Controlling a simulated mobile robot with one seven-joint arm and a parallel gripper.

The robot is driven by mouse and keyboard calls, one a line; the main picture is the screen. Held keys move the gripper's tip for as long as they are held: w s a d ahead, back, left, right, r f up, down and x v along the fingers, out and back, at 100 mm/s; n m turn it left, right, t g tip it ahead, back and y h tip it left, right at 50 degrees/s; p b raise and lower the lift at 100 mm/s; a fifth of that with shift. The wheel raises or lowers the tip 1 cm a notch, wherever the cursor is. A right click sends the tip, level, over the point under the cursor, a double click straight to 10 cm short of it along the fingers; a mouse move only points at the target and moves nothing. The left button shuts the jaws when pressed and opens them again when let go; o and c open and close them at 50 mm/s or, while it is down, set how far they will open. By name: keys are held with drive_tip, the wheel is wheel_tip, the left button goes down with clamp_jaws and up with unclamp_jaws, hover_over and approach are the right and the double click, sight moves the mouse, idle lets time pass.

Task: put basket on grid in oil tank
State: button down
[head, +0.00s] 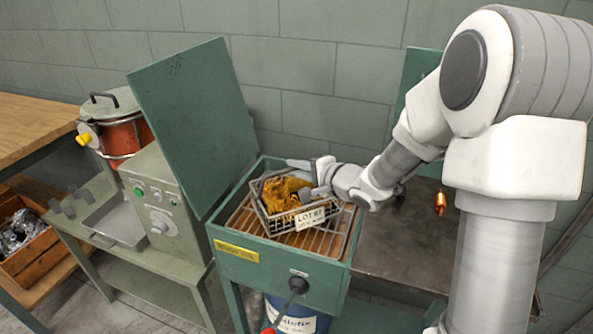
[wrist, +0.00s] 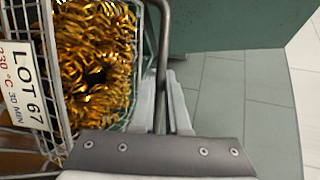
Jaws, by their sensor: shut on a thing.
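The wire basket (head: 266,214) holds a heap of golden coiled springs (head: 286,194) and carries a white tag reading LOT 67 (head: 310,216). It is tilted, inside the opening of the green oil tank (head: 240,265), over the wire grid (head: 335,238). I cannot tell whether its bottom touches the grid. My gripper (head: 314,186) is at the basket's right side. In the wrist view my gripper (wrist: 160,125) is shut on the basket's metal handle (wrist: 163,60), with the springs (wrist: 95,60) and tag (wrist: 22,85) at left.
The tank's green lid (head: 185,120) stands open at the left. A control box (head: 160,205) and a red pot (head: 122,135) stand further left. A dark metal table (head: 400,235) with a copper-coloured piece (head: 440,203) lies to the right. A lever (head: 297,286) sticks out at the tank's front.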

drive_tip(key=shift+r, duration=0.1)
drive_tip(key=c, duration=1.3)
unclamp_jaws()
drive_tip(key=o, duration=0.4)
